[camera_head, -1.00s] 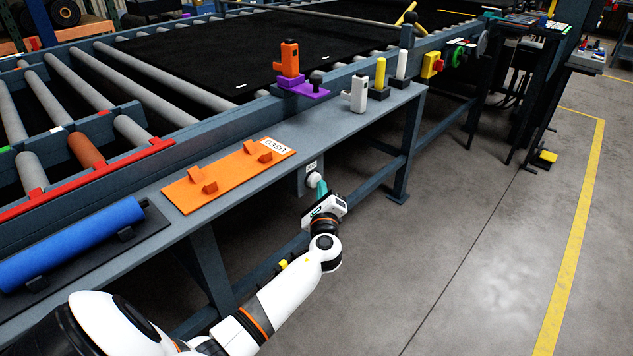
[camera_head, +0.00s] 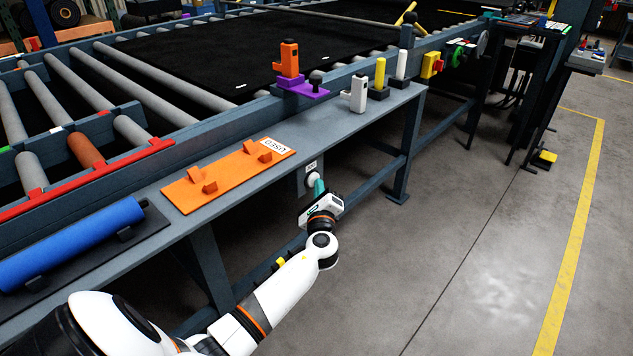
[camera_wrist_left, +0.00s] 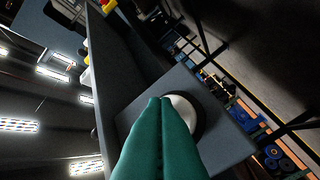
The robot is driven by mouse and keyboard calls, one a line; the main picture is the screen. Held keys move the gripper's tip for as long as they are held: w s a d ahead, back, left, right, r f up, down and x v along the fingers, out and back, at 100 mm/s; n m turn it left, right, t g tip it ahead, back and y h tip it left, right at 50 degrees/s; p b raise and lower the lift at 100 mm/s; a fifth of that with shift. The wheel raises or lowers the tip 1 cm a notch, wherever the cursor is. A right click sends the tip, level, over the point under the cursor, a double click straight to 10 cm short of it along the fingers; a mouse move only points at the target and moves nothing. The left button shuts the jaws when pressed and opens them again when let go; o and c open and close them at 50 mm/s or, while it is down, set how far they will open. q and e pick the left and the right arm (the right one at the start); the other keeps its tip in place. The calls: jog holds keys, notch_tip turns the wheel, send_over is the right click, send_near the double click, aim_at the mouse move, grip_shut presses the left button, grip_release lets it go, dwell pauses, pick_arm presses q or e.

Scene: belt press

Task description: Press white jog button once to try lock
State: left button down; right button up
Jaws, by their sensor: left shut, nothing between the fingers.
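The white jog button (camera_head: 312,179) is round and sits on a grey box under the bench edge, below a small label. In the left wrist view the white button (camera_wrist_left: 187,110) shows in a dark ring on a grey plate, partly hidden behind my fingers. My left gripper (camera_head: 319,187) has teal fingers, shut together with nothing between them. In the left wrist view the tips of my left gripper (camera_wrist_left: 160,102) overlap the button's left side. I cannot tell whether they touch it. My right gripper is not in view.
Above the button, the grey bench (camera_head: 335,134) carries an orange tray (camera_head: 225,180) marked USED, a blue roll (camera_head: 70,245) and a grey-white block (camera_head: 358,95). A bench leg (camera_head: 407,150) stands to the right. The floor (camera_head: 480,230) at right is open.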

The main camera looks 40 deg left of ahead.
pick_arm(q)
jog(key=shift+s+d, duration=0.1)
jog(key=shift+d, duration=0.75)
jog(key=d, duration=0.5)
jog(key=shift+s, duration=0.2)
dwell(0.7)
